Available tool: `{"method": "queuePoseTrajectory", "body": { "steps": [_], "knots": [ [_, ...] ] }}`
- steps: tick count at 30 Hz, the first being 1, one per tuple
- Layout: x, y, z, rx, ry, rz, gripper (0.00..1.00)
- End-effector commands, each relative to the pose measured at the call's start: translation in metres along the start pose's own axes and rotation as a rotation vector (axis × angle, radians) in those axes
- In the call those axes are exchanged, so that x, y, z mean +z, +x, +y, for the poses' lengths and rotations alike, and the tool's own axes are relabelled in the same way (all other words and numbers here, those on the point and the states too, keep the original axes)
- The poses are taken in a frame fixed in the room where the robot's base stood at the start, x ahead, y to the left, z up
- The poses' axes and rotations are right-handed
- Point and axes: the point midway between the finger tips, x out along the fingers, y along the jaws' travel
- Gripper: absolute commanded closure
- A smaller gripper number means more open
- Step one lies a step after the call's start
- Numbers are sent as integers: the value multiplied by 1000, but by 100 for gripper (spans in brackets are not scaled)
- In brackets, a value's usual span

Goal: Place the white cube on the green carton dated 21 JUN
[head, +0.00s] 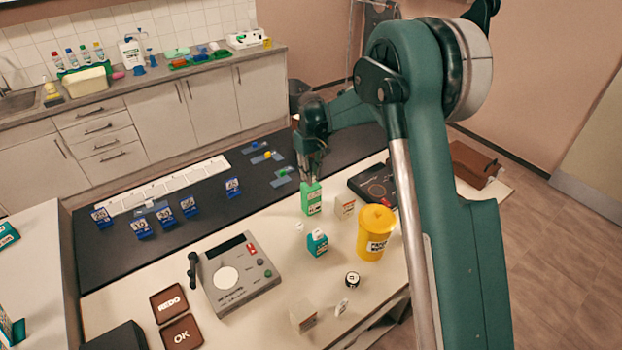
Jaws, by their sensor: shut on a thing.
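My gripper (311,179) points down at the top of a bright green carton (311,200), its fingertips closed on the carton's upper end. The carton is upright; whether its base touches the table is hard to tell. Its label is too small to read, so I cannot tell its date. A teal-green carton (317,243) stands nearer, its date also unreadable. A small white object (300,227), perhaps the white cube, is beside the teal-green carton, to its upper left.
A grey device (239,275) lies to the left. A black-and-white round object (352,279) and pale cartons (303,317) are in front. Blue date stands (189,207) are on the dark mat.

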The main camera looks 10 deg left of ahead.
Motion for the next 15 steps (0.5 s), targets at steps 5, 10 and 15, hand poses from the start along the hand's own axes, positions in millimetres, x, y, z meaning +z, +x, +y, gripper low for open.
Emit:
{"method": "queuePoseTrajectory", "body": {
  "steps": [5, 10, 15],
  "knots": [
    [0, 15, 0, 0, 0, 0, 91],
    [0, 17, 0, 0, 0, 0, 91],
    [0, 17, 0, 0, 0, 0, 91]
  ]
}}
